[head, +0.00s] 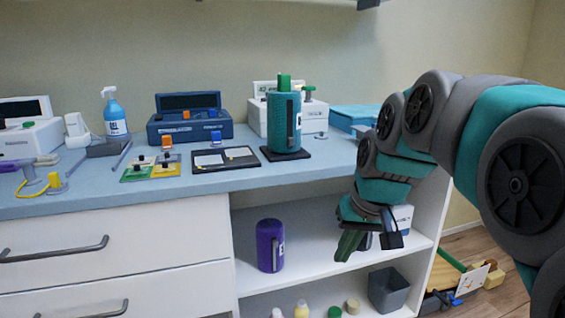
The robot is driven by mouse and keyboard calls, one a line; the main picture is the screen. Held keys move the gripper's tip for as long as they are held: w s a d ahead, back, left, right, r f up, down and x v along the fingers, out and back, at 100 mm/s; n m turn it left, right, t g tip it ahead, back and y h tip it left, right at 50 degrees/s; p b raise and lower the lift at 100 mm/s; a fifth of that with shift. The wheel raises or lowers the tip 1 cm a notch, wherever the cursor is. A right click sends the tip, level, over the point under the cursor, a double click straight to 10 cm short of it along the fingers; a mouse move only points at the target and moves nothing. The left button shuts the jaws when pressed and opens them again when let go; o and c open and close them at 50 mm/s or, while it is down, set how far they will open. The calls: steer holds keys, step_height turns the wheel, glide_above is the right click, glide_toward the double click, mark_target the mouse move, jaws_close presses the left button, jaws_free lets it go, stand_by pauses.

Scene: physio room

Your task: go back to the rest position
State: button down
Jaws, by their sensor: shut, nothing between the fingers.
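My gripper (370,240) hangs at the end of my teal and grey arm, in front of the open shelf unit on the right of the head view. Its fingers point down and look close together, with nothing held. A white box shows partly behind it, and I cannot tell the exact gap between them. The gripper is below the level of the blue counter top (210,182) and to the right of a purple canister (270,245) on the upper shelf.
A green canister (284,122) stands on a dark base near the counter's right part. Several devices and a spray bottle (114,113) line the wall. A grey bin (388,290) and small bottles stand on the lower shelf. A wooden crate (445,285) sits on the floor at right.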

steer(key=s+d+f+g+h+b, duration=0.1)
steer(key=s+f+g, duration=0.1)
steer(key=s+f, duration=0.7)
steer(key=s+d+f+g+h, duration=0.1)
steer(key=s+d+f+g, duration=0.1)
steer(key=s+f, duration=0.7)
steer(key=s+g, duration=0.1)
steer(key=s, duration=0.7)
steer(key=shift+s+d+f+m+b, duration=0.15)
steer(key=shift+s+d+m+b, duration=0.1)
steer(key=shift+s+m+b, duration=0.1)
